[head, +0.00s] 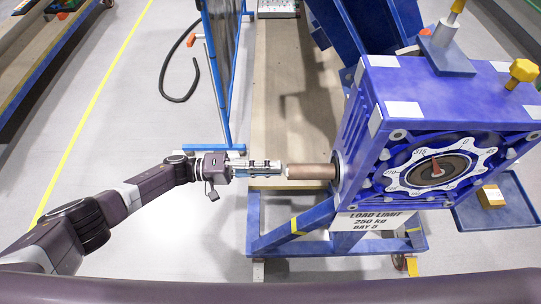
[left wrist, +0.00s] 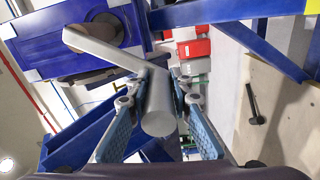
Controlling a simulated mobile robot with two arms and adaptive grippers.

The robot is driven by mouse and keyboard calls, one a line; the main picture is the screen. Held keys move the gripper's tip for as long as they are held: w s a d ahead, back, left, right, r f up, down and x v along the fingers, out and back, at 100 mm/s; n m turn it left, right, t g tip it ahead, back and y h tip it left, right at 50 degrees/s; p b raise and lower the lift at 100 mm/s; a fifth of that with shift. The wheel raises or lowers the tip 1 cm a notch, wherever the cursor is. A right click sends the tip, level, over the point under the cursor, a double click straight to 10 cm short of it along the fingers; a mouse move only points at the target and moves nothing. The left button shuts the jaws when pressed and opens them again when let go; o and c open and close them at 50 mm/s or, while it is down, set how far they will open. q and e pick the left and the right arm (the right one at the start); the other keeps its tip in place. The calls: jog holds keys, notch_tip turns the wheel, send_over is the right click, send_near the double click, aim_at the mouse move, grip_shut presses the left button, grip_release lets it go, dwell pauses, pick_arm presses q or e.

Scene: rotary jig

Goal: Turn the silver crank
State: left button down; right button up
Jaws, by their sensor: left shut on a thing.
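The silver crank (left wrist: 112,52) shows in the left wrist view as a bar slanting from a brown hub (left wrist: 85,72) down to a round grey handle (left wrist: 158,108). In the head view, a brown shaft (head: 311,172) sticks out left from the blue jig housing (head: 440,97); the crank is mostly hidden there. My left gripper (head: 268,166) is at the shaft's left end. In the left wrist view its fingers (left wrist: 157,112) lie on both sides of the handle, shut on it. A scalloped white dial (head: 398,180) with a red pointer faces front on the housing. My right gripper is out of view.
The blue stand (head: 320,243) carries a load limit sign (head: 373,221). A yellow knob (head: 522,72) and an upright lever (head: 447,28) top the housing. A blue-framed panel (head: 222,60) stands behind my left gripper. Open floor (head: 140,125) lies left.

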pick_arm(q)
jog(key=s+f+n+p, duration=0.1)
jog(key=s+f, duration=0.2)
jog(key=s, duration=0.2)
jog(key=shift+s+n, duration=0.25)
jog(key=shift+n, duration=0.05)
dwell(1.0)
jog(key=c, duration=1.8)
grip_release()
jog(key=shift+o, duration=0.3)
jog(key=shift+r+p, duration=0.2)
jog(key=shift+p, duration=0.1)
jog(key=a, duration=1.2)
